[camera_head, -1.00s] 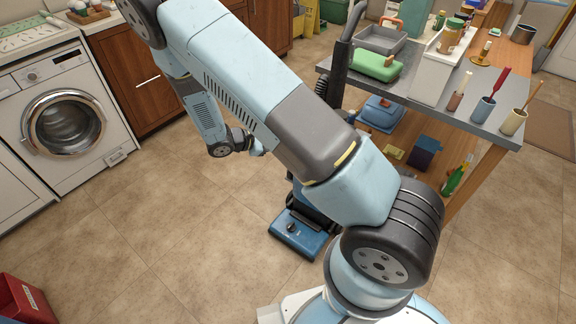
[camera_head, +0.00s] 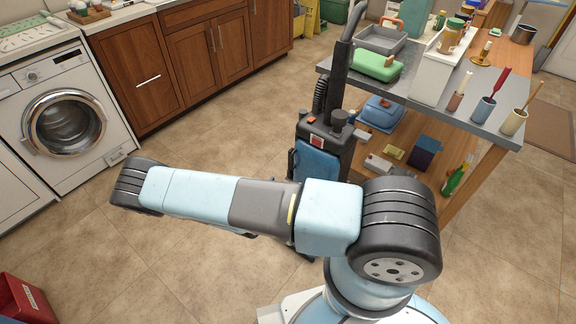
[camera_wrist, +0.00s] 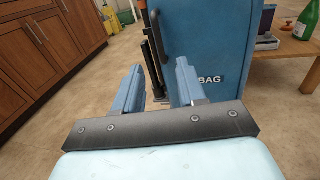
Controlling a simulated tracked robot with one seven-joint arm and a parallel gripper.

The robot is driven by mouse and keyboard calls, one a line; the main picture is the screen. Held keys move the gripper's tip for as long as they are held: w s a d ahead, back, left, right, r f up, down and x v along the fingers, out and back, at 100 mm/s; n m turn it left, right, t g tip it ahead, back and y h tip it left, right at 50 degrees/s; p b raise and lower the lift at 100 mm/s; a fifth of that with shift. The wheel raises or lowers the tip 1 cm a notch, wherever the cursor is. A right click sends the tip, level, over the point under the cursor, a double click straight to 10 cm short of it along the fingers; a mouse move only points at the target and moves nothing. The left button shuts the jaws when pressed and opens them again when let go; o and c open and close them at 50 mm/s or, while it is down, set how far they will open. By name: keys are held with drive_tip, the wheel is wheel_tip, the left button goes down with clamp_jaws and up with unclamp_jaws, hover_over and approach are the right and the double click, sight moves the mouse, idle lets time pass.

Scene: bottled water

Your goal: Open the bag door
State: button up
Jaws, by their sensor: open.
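The upright vacuum cleaner (camera_head: 322,140) stands on the floor in front of the grey-topped table in the head view. Its blue bag door (camera_head: 316,163) shows partly above my arm; the lower part is hidden. In the wrist view the bag door (camera_wrist: 212,42) fills the upper middle, with "BAG" lettering low on it. A dark curved handle (camera_wrist: 164,38) runs along its left edge. The door looks shut. My gripper (camera_wrist: 159,72) is open and empty, its fingers pointing at the door's lower left part, apparently short of it. The head view does not show the gripper.
The grey-topped table (camera_head: 410,100) with several items on it stands behind and right of the vacuum. A green bottle (camera_head: 457,178) stands on its lower shelf. Wooden cabinets (camera_head: 135,75) and a washing machine (camera_head: 65,115) line the left. Floor between is clear.

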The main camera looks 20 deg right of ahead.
drive_tip(key=f+x, duration=0.1)
drive_tip(key=x, duration=1.2)
drive_tip(key=shift+w+d+n, duration=0.2)
drive_tip(key=shift+w+n, duration=0.1)
drive_tip(key=shift+w, duration=0.05)
clamp_jaws()
